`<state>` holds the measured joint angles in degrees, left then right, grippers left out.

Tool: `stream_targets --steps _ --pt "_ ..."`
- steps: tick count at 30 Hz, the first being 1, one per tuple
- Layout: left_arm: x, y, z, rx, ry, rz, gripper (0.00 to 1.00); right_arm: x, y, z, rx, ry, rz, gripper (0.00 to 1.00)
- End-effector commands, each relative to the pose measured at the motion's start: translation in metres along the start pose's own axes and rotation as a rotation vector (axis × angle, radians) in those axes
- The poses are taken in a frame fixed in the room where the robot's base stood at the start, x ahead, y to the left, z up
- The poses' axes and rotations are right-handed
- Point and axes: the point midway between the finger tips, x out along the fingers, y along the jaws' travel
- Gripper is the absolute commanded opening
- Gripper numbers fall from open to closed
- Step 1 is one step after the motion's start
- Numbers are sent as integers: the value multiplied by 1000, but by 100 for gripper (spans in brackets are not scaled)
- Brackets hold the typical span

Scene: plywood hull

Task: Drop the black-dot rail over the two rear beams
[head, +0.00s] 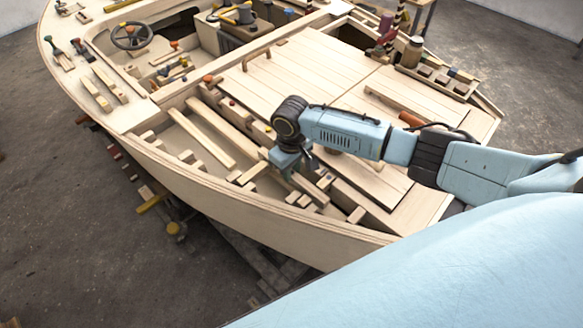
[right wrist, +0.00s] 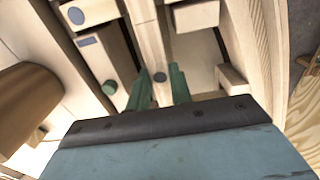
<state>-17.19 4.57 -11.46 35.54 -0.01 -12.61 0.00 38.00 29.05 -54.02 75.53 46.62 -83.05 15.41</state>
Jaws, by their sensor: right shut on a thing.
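My right gripper (right wrist: 161,88) has its green fingers on both sides of a pale wooden rail (right wrist: 150,45) with a dark dot (right wrist: 160,76) between the fingertips. In the head view the right gripper (head: 293,172) reaches down into the open side bay of the hull, and the rail (head: 310,190) shows as a pale strip below it. Short pale beams cross the bay, one (head: 250,172) left of the gripper. In the wrist view a pale block (right wrist: 195,15) lies right of the rail. Whether the rail touches any beam I cannot tell. My left gripper is not in view.
Blue-dot pieces (right wrist: 86,42) stand left of the rail in the wrist view. A long loose rail (head: 200,138) lies in the bay's front part. The hull's side wall (head: 230,205) borders the bay, and deck panels (head: 300,75) lie behind it.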

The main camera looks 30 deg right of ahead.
Motion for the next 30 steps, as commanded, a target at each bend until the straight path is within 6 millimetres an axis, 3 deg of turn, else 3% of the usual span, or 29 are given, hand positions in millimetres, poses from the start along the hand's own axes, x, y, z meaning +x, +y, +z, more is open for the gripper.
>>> stream_targets --steps 8,9,14,23,26,30 --pt "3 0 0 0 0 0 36 6 0 0 0 1 -1 0" --pt "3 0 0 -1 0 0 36 6 0 0 0 1 -1 25" --pt "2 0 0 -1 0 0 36 5 0 0 0 1 -1 46" --pt "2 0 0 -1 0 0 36 4 0 0 0 0 0 47" --pt "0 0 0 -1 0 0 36 -4 0 0 0 1 0 47" --pt "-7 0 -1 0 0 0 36 -30 0 -1 -1 5 0 47"
